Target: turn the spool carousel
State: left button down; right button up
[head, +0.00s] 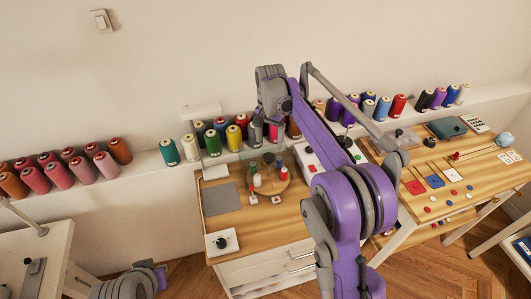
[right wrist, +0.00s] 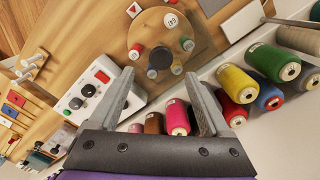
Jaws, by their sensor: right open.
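The spool carousel is a round wooden disc (head: 283,184) on the middle workbench, with small spools standing on it in several colours. In the right wrist view the disc (right wrist: 149,33) lies beyond the fingertips, with red, green, dark and blue-grey spools around it and a white numbered piece on it. My right gripper (head: 270,133) hangs behind the carousel in the head view. In the right wrist view its jaws (right wrist: 158,80) are open and empty, apart from the disc. Part of my left arm shows at the lower left of the head view; its jaws do not show.
A wall shelf (head: 145,177) behind the bench carries rows of large thread cones. A white control box with a red button (right wrist: 99,84) stands beside the carousel. A grey mat (head: 221,199) and a white dial box (head: 221,242) lie to the left.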

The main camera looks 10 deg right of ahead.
aim_at(269, 156)
notch_tip(269, 156, down, 7)
jog(key=shift+w+f, duration=0.1)
dwell(0.3)
grip_shut()
dwell(0.5)
